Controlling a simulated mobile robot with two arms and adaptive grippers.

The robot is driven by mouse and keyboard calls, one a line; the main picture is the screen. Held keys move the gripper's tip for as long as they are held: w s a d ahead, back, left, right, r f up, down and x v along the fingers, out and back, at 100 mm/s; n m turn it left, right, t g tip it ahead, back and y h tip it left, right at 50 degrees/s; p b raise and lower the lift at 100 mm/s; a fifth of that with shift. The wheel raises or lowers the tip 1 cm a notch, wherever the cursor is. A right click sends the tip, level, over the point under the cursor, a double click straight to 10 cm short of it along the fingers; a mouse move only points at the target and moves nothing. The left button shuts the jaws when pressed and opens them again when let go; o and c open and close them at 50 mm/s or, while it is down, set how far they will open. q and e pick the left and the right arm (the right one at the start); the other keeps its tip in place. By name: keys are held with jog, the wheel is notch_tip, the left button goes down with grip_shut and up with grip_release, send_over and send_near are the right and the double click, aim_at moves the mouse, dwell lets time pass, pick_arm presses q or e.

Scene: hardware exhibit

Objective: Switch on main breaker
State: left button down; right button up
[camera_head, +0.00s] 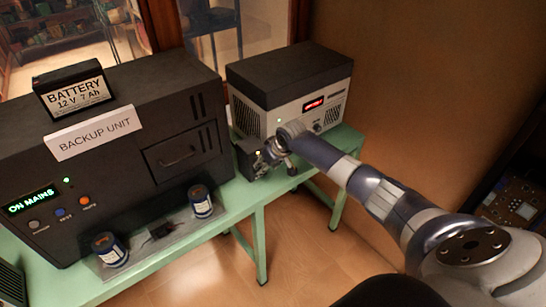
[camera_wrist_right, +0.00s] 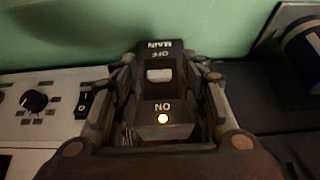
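The main breaker is a small dark box on the green bench in front of the power unit. In the head view, its left part (camera_head: 244,162) shows beside my right gripper (camera_head: 270,157). In the right wrist view, the breaker (camera_wrist_right: 160,105) appears upside down, with MAIN, OFF and ON labels. My right gripper's fingers (camera_wrist_right: 160,85) are spread on either side of the breaker; contact is unclear. My left gripper is out of view.
A power unit (camera_head: 290,88) with a red display stands behind the breaker. The black backup unit (camera_head: 120,130) fills the left, its display reading ON MAINS. Two dark cylinders (camera_head: 201,202) (camera_head: 110,250) stand on a clear tray in front of it. A brown wall closes off the right.

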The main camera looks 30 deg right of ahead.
jog(key=v, duration=1)
jog(key=shift+f, duration=0.1)
jog(key=s+f+b, duration=0.1)
jog(key=s+f, duration=0.2)
jog(key=f, duration=0.8)
jog(key=s+f+b, duration=0.1)
jog(key=s+f, duration=0.2)
jog(key=f, duration=0.9)
jog(key=s+a+f+g+h+b, duration=0.1)
jog(key=s+a+f+g+b, duration=0.1)
jog(key=s+f, duration=1.1)
jog(key=s+a+f+g, duration=0.1)
jog(key=s+a+f, duration=0.3)
jog(key=s, duration=0.7)
jog(key=s+a+f+n+g+b, duration=0.1)
jog(key=s+a+f, duration=0.3)
jog(key=s+f, duration=0.5)
jog(key=s+a+f+b, duration=0.1)
jog(key=s+a+f, duration=0.3)
jog(key=s, duration=1)
notch_tip(320, 180, down, 3)
jog(key=shift+a+f+n+g, duration=0.15)
jog(key=shift+a+n+g, duration=0.15)
jog(key=shift+g, duration=0.1)
jog(key=shift+s, duration=0.15)
